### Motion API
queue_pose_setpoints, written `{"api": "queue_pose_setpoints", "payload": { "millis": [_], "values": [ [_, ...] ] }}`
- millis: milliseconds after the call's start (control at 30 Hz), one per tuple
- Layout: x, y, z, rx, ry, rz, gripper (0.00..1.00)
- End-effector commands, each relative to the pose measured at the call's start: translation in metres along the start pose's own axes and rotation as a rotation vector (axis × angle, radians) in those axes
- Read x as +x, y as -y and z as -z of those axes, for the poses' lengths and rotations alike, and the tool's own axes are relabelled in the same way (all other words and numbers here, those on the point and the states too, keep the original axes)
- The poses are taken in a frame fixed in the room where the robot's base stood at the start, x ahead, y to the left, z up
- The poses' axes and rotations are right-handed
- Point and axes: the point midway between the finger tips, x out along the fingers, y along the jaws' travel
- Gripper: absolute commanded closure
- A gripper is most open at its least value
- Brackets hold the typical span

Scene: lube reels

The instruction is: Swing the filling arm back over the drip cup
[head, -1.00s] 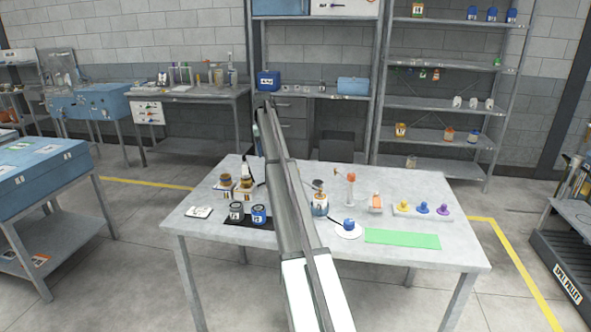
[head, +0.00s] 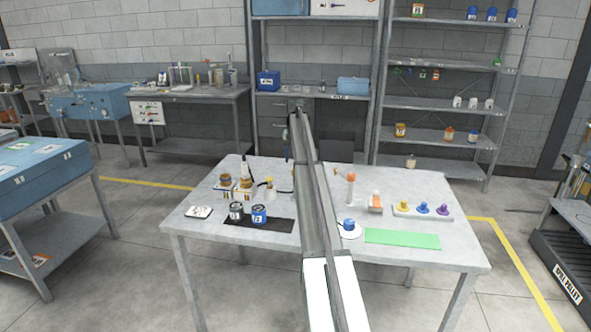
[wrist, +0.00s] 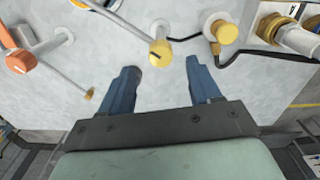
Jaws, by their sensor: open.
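My gripper (wrist: 162,75) is open and empty in the wrist view, its blue fingers wide apart. A yellow-capped post (wrist: 160,52) stands just beyond the fingertips, between their lines. I take this rod for the filling arm, but cannot be sure. An orange-topped post (wrist: 20,60) at left carries another rod with a brass tip (wrist: 88,95); the post also shows in the head view (head: 351,187). I cannot make out the drip cup. In the head view my arm hides the table's middle.
Another yellow cap (wrist: 228,33) with a black hose and a brass-ringed fitting (wrist: 275,27) stand at right in the wrist view. A green mat (head: 402,238) lies clear at front right.

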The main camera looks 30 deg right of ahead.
Motion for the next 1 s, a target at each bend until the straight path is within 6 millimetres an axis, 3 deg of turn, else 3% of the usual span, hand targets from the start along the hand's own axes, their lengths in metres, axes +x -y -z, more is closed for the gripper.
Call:
{"api": "queue_pose_setpoints", "payload": {
  "millis": [100, 333, 800, 1000],
  "values": [
    [0.021, 0.000, -0.001, 0.000, 0.000, 0.000, 0.37],
    [0.045, 0.000, 0.000, -0.001, -0.001, 0.000, 0.37],
    [0.054, 0.000, 0.000, -0.001, -0.001, 0.000, 0.37],
    [0.054, 0.000, 0.000, -0.001, -0.001, 0.000, 0.57]
  ]
}}
